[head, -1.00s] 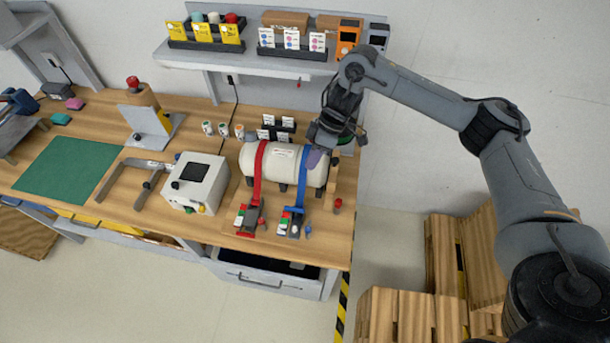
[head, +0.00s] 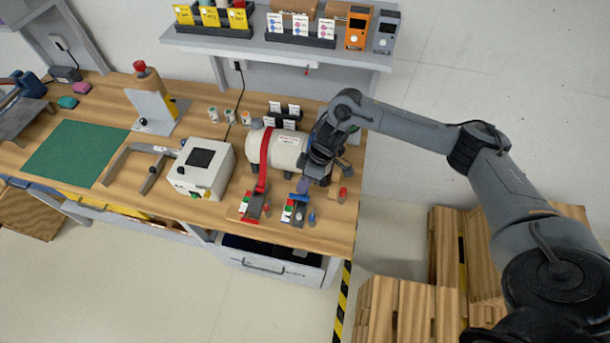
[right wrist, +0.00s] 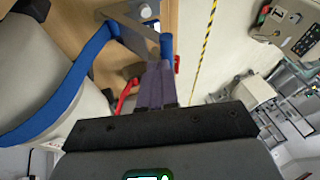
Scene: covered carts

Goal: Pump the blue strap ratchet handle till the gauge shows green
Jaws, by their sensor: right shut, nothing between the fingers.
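The blue strap ratchet (head: 296,209) sits at the bench's front right, below the white tank. A small red, white and green gauge (head: 287,214) is at its left side; where it reads is too small to tell. My right gripper (head: 304,186) is shut and empty, just above and behind the ratchet. In the right wrist view its purple-grey fingers (right wrist: 155,85) reach close to the blue-tipped handle (right wrist: 166,46); I cannot tell whether they touch. The blue strap (right wrist: 62,95) runs over the tank there, while my arm hides most of it in the head view. My left gripper is out of view.
The white tank (head: 285,147) also carries a red strap (head: 265,155) with its own ratchet (head: 254,207) to the left. A red-topped post (head: 343,194) stands close on the right. A white box with a dark screen (head: 201,168) stands further left.

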